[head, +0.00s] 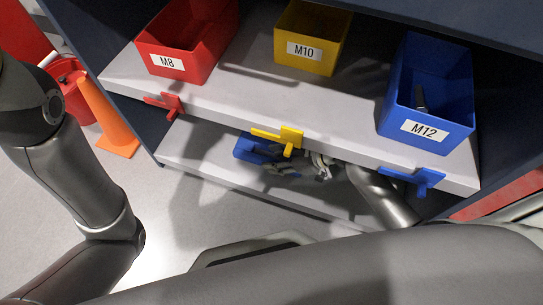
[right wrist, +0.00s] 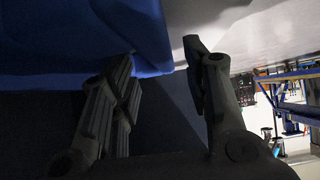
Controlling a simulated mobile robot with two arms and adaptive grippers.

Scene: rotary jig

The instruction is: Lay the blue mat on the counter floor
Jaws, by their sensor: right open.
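A blue object (head: 255,148) lies on the lower shelf, partly hidden under the upper shelf's front edge. I cannot tell whether it is the blue mat; no flat blue mat shows clearly. My right gripper (head: 292,168) reaches in under the upper shelf, just right of this blue object. My left gripper is out of view.
The upper shelf (head: 232,110) holds a red M8 bin (head: 180,62), a yellow M10 bin (head: 308,50) and a blue M12 bin (head: 425,128). Coloured clips line its front edge. An orange cone (head: 108,120) and a red bucket (head: 72,90) stand left on the floor.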

